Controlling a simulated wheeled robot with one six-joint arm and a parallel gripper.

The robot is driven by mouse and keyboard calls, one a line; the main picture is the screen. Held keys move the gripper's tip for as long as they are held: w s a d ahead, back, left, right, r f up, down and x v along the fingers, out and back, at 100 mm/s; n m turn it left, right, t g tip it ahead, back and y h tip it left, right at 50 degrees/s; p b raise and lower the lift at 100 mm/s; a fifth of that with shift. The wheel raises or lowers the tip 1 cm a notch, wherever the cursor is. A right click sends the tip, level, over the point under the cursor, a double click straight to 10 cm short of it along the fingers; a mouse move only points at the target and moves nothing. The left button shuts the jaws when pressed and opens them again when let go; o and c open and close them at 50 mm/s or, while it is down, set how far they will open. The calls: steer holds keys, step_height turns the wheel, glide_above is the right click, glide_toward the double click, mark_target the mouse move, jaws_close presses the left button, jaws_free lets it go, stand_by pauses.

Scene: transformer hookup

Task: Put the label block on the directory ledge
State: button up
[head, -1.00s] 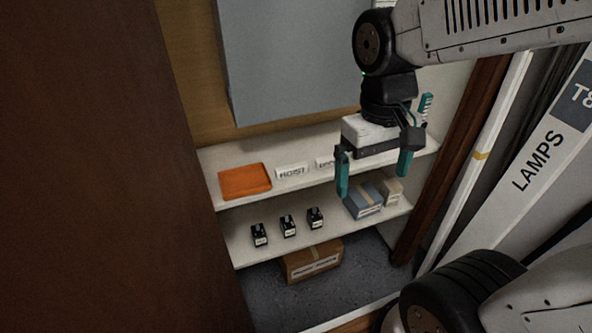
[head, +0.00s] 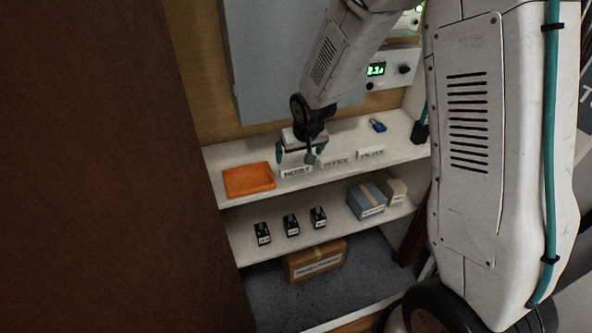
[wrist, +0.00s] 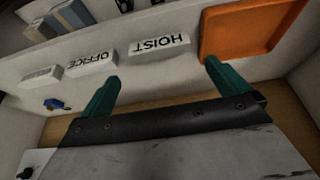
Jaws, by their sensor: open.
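Three white label blocks stand in a row on the upper shelf: the HOIST block (head: 296,173), the OFFICE block (head: 336,161) and a third block (head: 370,153) whose word I cannot read surely. My gripper (head: 296,158) is open and empty, just above and behind the HOIST block. In the wrist view, the HOIST block (wrist: 158,46) lies beyond the gap between my teal fingertips (wrist: 161,72), apart from them. The OFFICE block (wrist: 90,63) and third block (wrist: 42,76) are left of it there. I cannot make out which surface is the directory ledge.
An orange tray (head: 249,180) sits left of the HOIST block. A blue padlock (head: 378,125) lies at the shelf's right. The lower shelf holds several small black devices (head: 291,225) and a blue box (head: 367,201). A grey panel (head: 275,60) rises behind. A brown panel (head: 95,170) fills the left.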

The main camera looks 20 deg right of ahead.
mark_target(296, 167)
steer(key=x, duration=0.7)
steer(key=shift+s+f, duration=0.1)
steer(key=shift+f, duration=0.15)
steer(key=c, duration=0.7)
steer(key=shift+r, duration=0.15)
